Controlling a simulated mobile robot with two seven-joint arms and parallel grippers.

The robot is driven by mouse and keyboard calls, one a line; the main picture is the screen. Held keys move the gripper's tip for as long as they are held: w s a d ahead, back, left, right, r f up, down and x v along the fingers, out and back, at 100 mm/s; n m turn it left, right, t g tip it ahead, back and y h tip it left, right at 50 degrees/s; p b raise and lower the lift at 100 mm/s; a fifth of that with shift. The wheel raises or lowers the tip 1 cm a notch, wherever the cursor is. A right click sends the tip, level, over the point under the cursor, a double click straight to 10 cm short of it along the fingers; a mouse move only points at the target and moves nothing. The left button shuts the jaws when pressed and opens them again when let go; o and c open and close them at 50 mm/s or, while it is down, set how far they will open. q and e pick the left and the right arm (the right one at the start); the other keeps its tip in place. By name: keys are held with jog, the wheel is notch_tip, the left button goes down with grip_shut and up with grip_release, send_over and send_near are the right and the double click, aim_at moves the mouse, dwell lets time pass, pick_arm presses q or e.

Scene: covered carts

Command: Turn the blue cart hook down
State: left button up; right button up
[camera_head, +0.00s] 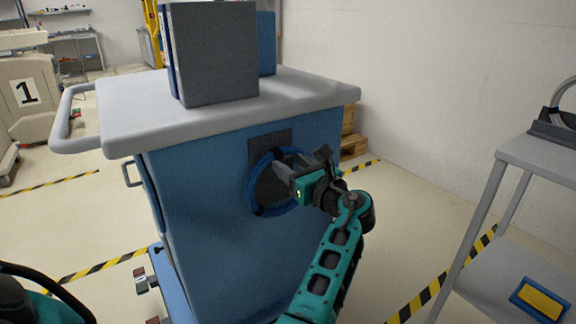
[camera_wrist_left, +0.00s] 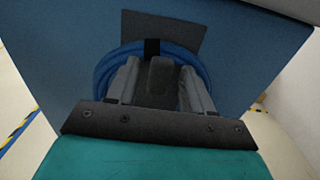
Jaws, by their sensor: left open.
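The blue cart (camera_head: 210,210) stands in the middle of the head view with a grey top. A dark plate (camera_head: 268,146) is on its side, and a blue coiled ring (camera_head: 252,190) hangs there. My left gripper (camera_head: 284,167) is in front of the ring and hides the hook in the head view. In the left wrist view, the dark hook (camera_wrist_left: 160,78) stands between the two open grey fingers, in front of the plate (camera_wrist_left: 165,30) and the blue ring (camera_wrist_left: 110,65). I cannot tell whether the fingers touch it. My right gripper is not in view.
Grey and blue box-like items (camera_head: 215,55) stand on the cart top. A grey side cart (camera_head: 545,160) is at the right, with a blue and yellow item (camera_head: 541,298) on its lower shelf. A wooden pallet (camera_head: 352,143) is behind. Striped tape marks the floor.

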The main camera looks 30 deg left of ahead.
pick_arm(q)
jog(key=shift+c, duration=0.2)
grip_shut()
dwell(0.5)
